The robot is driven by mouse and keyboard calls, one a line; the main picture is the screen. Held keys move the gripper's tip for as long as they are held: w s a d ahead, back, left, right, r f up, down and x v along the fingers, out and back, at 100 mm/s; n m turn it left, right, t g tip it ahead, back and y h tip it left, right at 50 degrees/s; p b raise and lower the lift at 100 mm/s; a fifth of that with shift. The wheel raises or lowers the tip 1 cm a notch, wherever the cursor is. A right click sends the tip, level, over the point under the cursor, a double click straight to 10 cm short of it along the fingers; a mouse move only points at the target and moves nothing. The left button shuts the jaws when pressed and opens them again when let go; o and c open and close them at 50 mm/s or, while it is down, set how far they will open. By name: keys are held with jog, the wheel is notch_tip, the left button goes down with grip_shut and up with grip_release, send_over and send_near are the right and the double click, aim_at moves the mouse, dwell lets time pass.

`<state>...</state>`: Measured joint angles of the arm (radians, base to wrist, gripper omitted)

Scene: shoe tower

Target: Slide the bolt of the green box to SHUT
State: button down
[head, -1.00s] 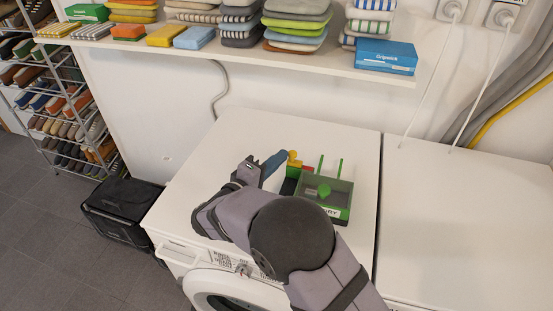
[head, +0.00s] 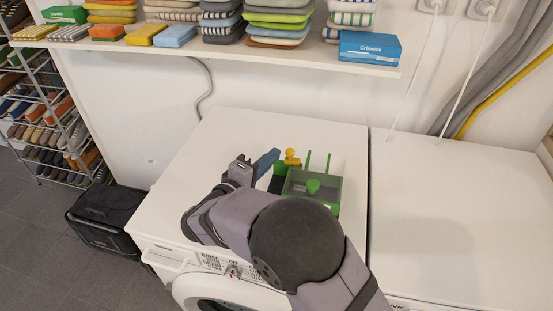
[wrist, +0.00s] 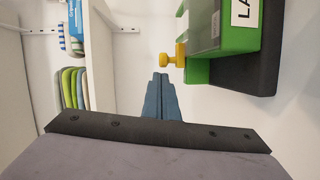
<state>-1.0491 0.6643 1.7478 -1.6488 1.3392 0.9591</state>
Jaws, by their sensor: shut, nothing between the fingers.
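The green box (head: 328,207) stands on the white machine top, with a clear lid and a green knob (head: 313,186) on it. Its yellow bolt knob (head: 291,157) sticks up at the box's back left, beside two green posts. The knob shows in the wrist view (wrist: 174,56) left of the green box wall (wrist: 240,38). My gripper (head: 276,153) is shut and empty, its blue fingers just left of the yellow knob. In the wrist view the fingertips (wrist: 161,76) lie right by the knob; I cannot tell whether they touch. My arm hides part of the box's front.
The white top to the right (head: 460,210) is clear. A black case (head: 105,215) stands on the floor at left.

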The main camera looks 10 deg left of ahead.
jog(key=a+b+v, duration=0.1)
jog(key=b+v, duration=0.1)
jog(key=v, duration=0.9)
jog(key=shift+a+b, duration=0.3)
jog(key=shift+a, duration=0.05)
jog(key=shift+r, duration=0.15)
